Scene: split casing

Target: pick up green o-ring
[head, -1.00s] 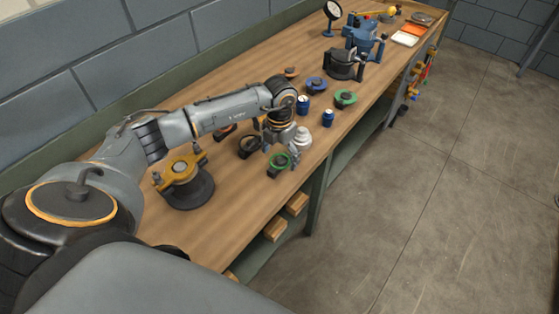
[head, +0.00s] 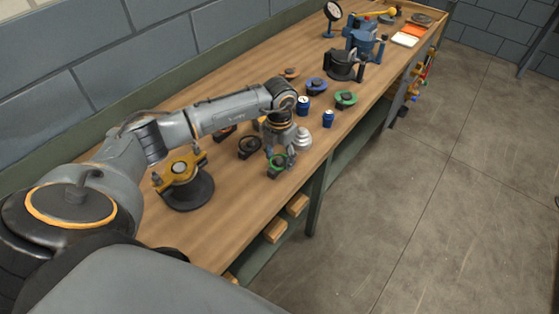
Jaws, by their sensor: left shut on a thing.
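A green o-ring (head: 277,161) is near the front edge of the wooden bench, below my left gripper (head: 279,158). The gripper points down and its fingers are closed on the ring. A small dark base (head: 275,174) shows under the ring; I cannot tell whether the ring is still touching it. A second green ring-shaped part (head: 346,98) lies on a dark base farther back along the bench. My right gripper is not in view.
A yellow and dark casing (head: 184,180) stands left of the gripper. A dark ring part (head: 249,147), a stacked pale part (head: 302,139) and blue cans (head: 328,118) are close by. A blue vise (head: 362,45) is farther back. The bench (head: 225,225) is bare at its near end.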

